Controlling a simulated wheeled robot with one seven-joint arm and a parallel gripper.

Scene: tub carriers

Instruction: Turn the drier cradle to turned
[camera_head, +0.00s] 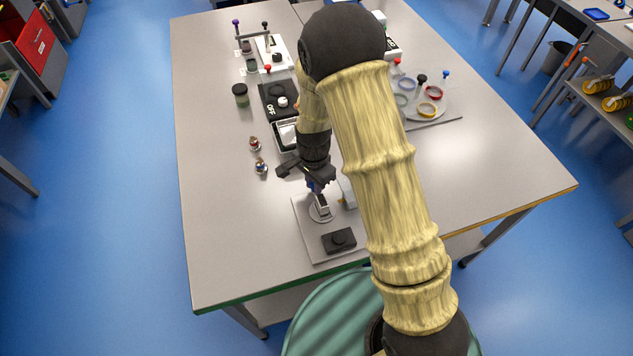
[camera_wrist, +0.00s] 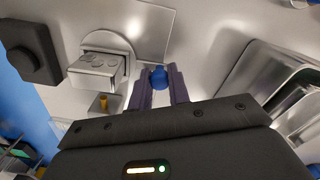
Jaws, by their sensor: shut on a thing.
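What looks like the drier cradle (camera_head: 322,206) is a pale metal block on a round disc, on a grey base plate (camera_head: 313,235) near the table's front edge. In the wrist view the slotted cradle block (camera_wrist: 97,70) lies to the left of my fingers. My gripper (camera_head: 317,187) points down just behind the block. Its two dark fingers (camera_wrist: 158,88) are closed on a blue ball knob (camera_wrist: 158,76). What joins the knob to the cradle is hidden, and I cannot read how far the cradle is turned.
A black box with a round knob (camera_head: 339,240) sits on the plate in front of the cradle. A metal tray (camera_head: 285,135) and a black unit marked OFF (camera_head: 279,97) stand behind. Two small knobbed pieces (camera_head: 261,166) are to the left. The table's left front is clear.

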